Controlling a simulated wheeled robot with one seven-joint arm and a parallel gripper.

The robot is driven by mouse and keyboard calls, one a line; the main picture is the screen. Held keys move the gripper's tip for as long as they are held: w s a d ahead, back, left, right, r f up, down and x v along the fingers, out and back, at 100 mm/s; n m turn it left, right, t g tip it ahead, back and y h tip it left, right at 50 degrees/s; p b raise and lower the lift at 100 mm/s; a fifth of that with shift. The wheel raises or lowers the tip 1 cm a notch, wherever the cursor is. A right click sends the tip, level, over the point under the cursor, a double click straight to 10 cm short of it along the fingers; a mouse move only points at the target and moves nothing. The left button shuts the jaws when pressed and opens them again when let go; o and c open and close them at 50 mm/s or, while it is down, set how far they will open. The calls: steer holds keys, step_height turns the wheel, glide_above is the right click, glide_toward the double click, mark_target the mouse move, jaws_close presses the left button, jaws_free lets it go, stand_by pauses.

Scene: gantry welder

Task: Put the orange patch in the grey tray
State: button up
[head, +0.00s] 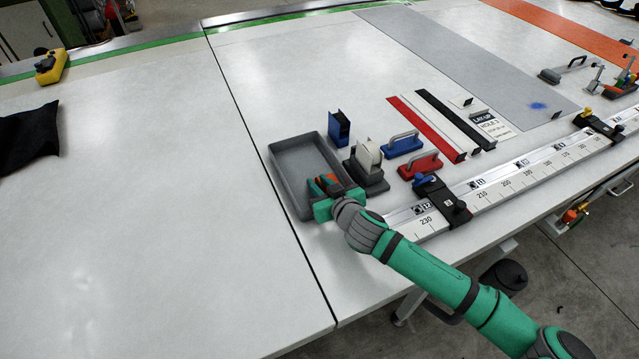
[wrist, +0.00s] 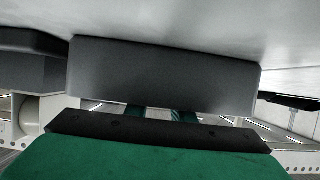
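The grey tray (head: 281,183) stands on the white table, an open rectangular box with low walls. My gripper (head: 326,184) is at its near right part, with the fingertips over the tray's inside. A small orange piece (head: 330,178), which looks like the orange patch, shows right at the fingers. I cannot tell whether it is held or lies in the tray. In the wrist view a grey wall (wrist: 165,75), probably the tray's, hides the fingertips. Only the bases of two dark green fingers show there, a little apart.
A tape dispenser (head: 367,164), a blue holder (head: 339,128), and blue (head: 402,146) and red (head: 420,165) handled blocks stand close to the tray's right. A marked rail (head: 480,190) runs along the table's front edge.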

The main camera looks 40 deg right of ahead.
steer(key=shift+r, duration=0.15)
steer(key=v, duration=1.2)
stand_by(0.3)
